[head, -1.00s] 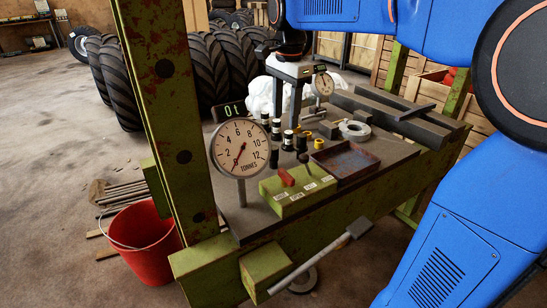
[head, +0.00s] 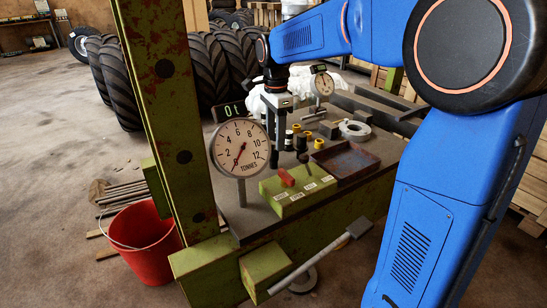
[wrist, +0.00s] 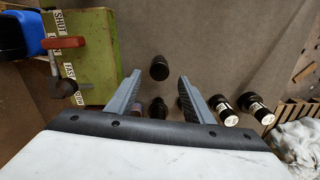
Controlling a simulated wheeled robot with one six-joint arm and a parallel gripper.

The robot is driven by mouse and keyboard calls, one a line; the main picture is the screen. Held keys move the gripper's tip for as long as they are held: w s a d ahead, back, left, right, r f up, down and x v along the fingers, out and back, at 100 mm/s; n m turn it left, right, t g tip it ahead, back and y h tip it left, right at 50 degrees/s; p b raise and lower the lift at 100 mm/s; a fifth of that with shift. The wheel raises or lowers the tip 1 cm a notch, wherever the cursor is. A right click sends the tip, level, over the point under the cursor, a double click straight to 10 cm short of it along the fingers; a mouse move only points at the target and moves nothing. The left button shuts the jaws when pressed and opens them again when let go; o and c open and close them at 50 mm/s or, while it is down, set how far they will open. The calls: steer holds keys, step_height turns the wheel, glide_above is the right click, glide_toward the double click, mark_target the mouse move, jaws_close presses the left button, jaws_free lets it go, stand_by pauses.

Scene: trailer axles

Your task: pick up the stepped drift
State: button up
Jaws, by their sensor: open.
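Several small dark and brass-coloured turned parts stand on the grey bench top. A plain dark one (head: 301,142) stands right of my gripper in the head view; I cannot tell for sure which is the stepped drift. My gripper (head: 276,160) points down over the bench, open and empty. In the wrist view, a lone dark round piece (wrist: 159,68) shows between and just beyond the fingertips of my gripper (wrist: 160,79). More dark pieces show lower, partly behind the fingers. Two dark cylinders with white bands (wrist: 222,108) stand right of the right finger.
A green box (head: 298,193) with a red lever and a rust-red tray (head: 346,162) lie in front. A dial gauge (head: 240,148) stands left, a smaller dial (head: 322,84) behind. A grey ring (head: 354,129) and steel blocks lie right. A green post (head: 168,110) rises at left.

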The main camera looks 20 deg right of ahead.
mark_target(274, 156)
steer(key=shift+s+a+f, duration=0.1)
steer(key=shift+a+f, duration=0.05)
steer(key=shift+f, duration=1.7)
steer(key=shift+s+a+f, duration=0.1)
steer(key=shift+a+f, duration=0.05)
steer(key=shift+f, duration=1.65)
jaws_close()
steer(key=shift+r, duration=0.1)
